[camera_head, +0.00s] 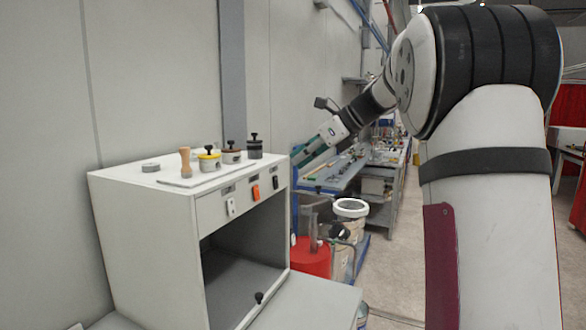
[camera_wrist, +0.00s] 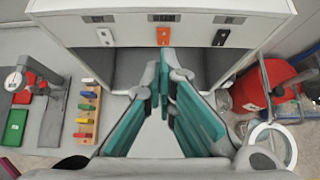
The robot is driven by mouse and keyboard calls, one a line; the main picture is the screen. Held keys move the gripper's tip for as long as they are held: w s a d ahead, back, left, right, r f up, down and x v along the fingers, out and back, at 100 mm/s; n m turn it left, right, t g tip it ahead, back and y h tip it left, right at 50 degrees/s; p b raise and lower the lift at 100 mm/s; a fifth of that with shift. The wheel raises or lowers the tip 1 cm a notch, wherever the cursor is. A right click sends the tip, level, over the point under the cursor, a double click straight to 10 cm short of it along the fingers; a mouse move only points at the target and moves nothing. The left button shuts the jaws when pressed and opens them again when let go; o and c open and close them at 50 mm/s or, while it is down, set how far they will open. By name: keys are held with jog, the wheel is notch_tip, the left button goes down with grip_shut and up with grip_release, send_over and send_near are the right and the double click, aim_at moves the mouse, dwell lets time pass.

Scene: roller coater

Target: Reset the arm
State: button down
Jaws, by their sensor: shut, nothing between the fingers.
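My gripper (camera_head: 309,153) is raised in the head view, to the right of the white cabinet (camera_head: 142,227) and apart from it. In the wrist view my gripper (camera_wrist: 163,88) shows its teal finger pads with the tips together and nothing between them. The cabinet front (camera_wrist: 118,32) lies beyond the fingertips there. My arm fills the right side of the head view.
Several small pots with knobs, such as a yellow-rimmed one (camera_head: 209,160), stand on the cabinet top. A red bin (camera_head: 310,258) and a white-lidded bucket (camera_head: 350,208) stand right of the cabinet. A workbench (camera_head: 338,172) lies behind. Floor (camera_head: 388,262) is clear near my arm.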

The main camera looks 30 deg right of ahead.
jog(key=shift+s+r, duration=0.1)
dwell(0.5)
jog(key=s+a+f+n+g+h, duration=0.1)
jog(key=s+a+f+n+g, duration=0.1)
jog(key=s+a+n, duration=0.55)
jog(key=s+a+f+n+g+h, duration=0.1)
jog(key=s+a+f+n+h, duration=0.1)
jog(key=s+a+n, duration=0.6)
jog(key=s+a+f+n+h, duration=0.1)
jog(key=s+a+f+n, duration=0.1)
jog(key=s+f+n, duration=0.2)
jog(key=s+a+f+n+h, duration=0.1)
jog(key=s+a+f+n, duration=0.1)
jog(key=s+f+n, duration=0.3)
jog(key=s+n, duration=0.4)
jog(key=s, duration=0.3)
jog(key=shift+s+a+f+n+h, duration=0.2)
jog(key=shift+s+a+n+h, duration=0.05)
jog(key=shift+s+n+h, duration=0.15)
